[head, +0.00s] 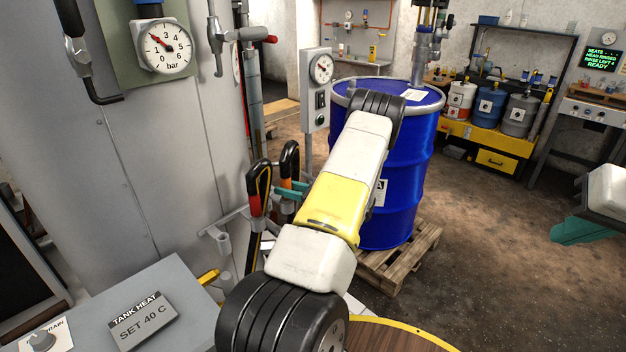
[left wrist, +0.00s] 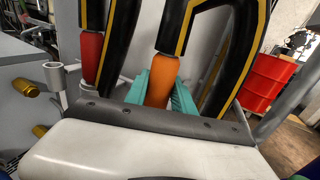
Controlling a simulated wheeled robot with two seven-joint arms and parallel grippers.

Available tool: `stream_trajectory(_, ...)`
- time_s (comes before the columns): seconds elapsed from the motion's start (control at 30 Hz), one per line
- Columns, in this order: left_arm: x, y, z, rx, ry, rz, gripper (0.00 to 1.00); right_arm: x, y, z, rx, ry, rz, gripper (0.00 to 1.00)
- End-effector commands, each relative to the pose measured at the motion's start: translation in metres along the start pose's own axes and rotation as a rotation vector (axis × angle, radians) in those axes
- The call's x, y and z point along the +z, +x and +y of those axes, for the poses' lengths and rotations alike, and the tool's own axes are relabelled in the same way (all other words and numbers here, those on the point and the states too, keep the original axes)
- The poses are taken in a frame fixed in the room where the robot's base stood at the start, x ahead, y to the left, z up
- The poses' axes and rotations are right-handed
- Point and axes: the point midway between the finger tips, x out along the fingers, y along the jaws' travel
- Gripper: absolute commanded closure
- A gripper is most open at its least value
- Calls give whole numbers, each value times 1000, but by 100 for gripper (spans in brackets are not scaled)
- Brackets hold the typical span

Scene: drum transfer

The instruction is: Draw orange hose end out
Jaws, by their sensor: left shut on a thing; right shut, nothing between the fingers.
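The orange hose end (head: 287,183) is on a black hose with a yellow stripe, beside the grey tank. My left gripper (head: 291,190) is shut on it, with teal fingers on both sides. In the left wrist view the orange hose end (left wrist: 163,80) stands nearly upright between the fingers (left wrist: 162,95). Its lower end is hidden behind my gripper body. The red hose end (head: 256,204) hangs just left of it, apart from the fingers; it also shows in the left wrist view (left wrist: 91,55). My right gripper (head: 583,230) is shut and empty at the right edge.
A grey bracket with open tubes (head: 222,242) is on the tank side, close to the hoses. A blue drum (head: 410,160) stands on a wooden pallet (head: 400,262) behind my left arm. The floor to the right is clear.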

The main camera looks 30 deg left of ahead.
Motion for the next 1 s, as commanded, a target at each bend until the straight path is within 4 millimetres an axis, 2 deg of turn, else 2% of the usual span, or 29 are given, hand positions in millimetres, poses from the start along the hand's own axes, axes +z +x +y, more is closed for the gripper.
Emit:
stream_trajectory(0.43,3,0,-1,-1,-2,-2,100,0,0,0,0,0,0,100)
stream_trajectory(1.0,26,0,0,0,-2,-2,100,0,0,0,0,0,0,100)
